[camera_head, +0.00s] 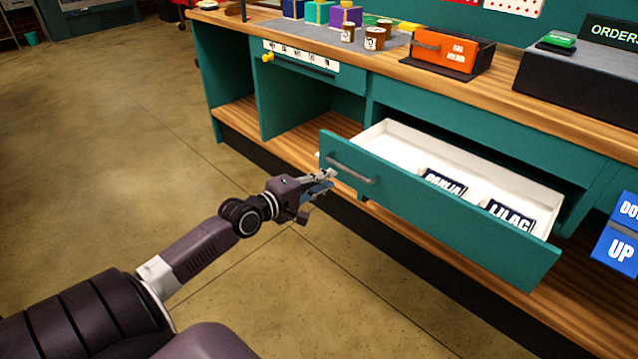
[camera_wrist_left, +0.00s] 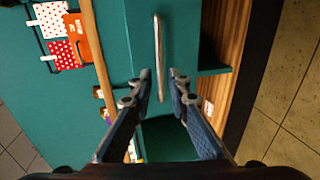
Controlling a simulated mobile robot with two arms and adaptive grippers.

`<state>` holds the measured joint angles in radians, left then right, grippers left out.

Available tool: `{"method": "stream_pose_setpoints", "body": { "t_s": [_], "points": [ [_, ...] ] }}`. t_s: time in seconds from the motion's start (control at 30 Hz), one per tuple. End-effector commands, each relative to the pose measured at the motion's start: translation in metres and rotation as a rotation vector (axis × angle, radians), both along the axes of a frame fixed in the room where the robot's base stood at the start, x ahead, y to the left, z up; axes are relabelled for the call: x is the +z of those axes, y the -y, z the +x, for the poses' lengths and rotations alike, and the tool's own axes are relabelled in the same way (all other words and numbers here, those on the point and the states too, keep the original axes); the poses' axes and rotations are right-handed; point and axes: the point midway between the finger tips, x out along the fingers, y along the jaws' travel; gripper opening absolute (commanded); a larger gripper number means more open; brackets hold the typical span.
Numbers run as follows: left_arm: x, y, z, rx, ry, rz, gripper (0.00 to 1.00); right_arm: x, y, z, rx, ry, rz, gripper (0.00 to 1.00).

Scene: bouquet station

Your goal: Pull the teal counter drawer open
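The teal counter drawer (camera_head: 430,218) stands well out from the counter, its white inside showing. Its grey bar handle (camera_head: 353,174) is on the left part of the front. My left gripper (camera_head: 328,179) is at the handle's left end, in front of the drawer face. In the left wrist view the two fingers (camera_wrist_left: 160,77) are spread apart, and the handle (camera_wrist_left: 157,45) lines up with the gap between them. I see no finger closed on it. Whether a finger touches the handle cannot be told. My right gripper is out of view.
Inside the drawer lie DAHLIA (camera_head: 444,182) and LILAC (camera_head: 510,216) cards. The wooden countertop (camera_head: 480,98) carries an orange card holder (camera_head: 450,50) and a dark ORDERS box (camera_head: 585,85). Blue UP/DOWN panels (camera_head: 617,248) are at right. The floor (camera_head: 260,310) before the drawer is clear.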

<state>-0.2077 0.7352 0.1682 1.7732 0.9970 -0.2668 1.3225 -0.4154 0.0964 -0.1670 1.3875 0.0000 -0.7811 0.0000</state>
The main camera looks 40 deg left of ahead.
Motion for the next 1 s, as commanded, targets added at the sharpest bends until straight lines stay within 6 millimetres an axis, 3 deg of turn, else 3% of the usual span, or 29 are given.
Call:
{"method": "stream_pose_setpoints", "body": {
  "t_s": [0.23,0.87,1.0],
  "points": [
    [0.003,-0.002,-0.022,0.000,-0.002,0.000,0.16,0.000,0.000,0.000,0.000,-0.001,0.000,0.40],
    [0.005,-0.002,-0.024,0.000,0.000,0.001,0.16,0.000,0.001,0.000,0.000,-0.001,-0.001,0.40],
    [-0.008,0.011,-0.029,-0.026,-0.030,0.036,0.16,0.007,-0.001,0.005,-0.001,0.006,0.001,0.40]
  ]
}}
